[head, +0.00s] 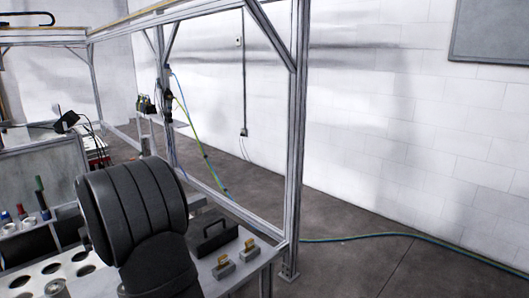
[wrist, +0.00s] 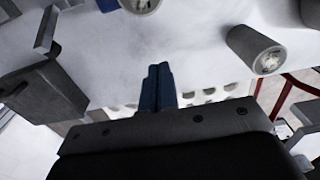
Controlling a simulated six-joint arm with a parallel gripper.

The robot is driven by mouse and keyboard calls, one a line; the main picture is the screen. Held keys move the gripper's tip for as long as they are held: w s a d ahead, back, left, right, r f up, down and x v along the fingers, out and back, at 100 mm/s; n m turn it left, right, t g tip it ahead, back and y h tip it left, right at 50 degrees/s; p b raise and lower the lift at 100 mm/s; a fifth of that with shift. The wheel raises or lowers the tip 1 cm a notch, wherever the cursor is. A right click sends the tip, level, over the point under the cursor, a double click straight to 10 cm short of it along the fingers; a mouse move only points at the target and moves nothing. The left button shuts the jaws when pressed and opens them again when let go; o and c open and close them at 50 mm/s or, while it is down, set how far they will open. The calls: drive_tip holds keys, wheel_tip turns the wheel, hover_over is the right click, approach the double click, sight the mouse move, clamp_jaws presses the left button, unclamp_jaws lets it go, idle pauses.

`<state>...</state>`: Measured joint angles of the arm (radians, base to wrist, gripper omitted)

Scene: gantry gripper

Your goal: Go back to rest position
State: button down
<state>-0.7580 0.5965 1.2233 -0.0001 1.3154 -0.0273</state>
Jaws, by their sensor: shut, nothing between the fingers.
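My gripper (wrist: 158,72) shows in the wrist view. Its two dark blue fingers are together with nothing between them. The grey mounting plate (wrist: 165,128) with screws sits below the fingers in the picture. In the head view my dark ribbed arm (head: 130,205) stands in front of the workbench, and the gripper's fingers are not visible there.
A bench (head: 252,258) carries a black-handled box (head: 213,238) and two small blocks with gold tops (head: 224,262). A rack with round holes (head: 72,258) is at left. Metal frame posts (head: 295,130) rise behind. A grey cylinder (wrist: 254,50) shows in the wrist view.

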wheel_tip(320, 180, down, 10)
drive_tip(key=shift+r, duration=0.25)
drive_tip(key=s+d, duration=0.3)
drive_tip(key=shift+f, duration=0.4)
drive_tip(key=w+a, duration=1)
drive_tip(key=shift+w+a, duration=0.4)
wheel_tip(320, 180, up, 11)
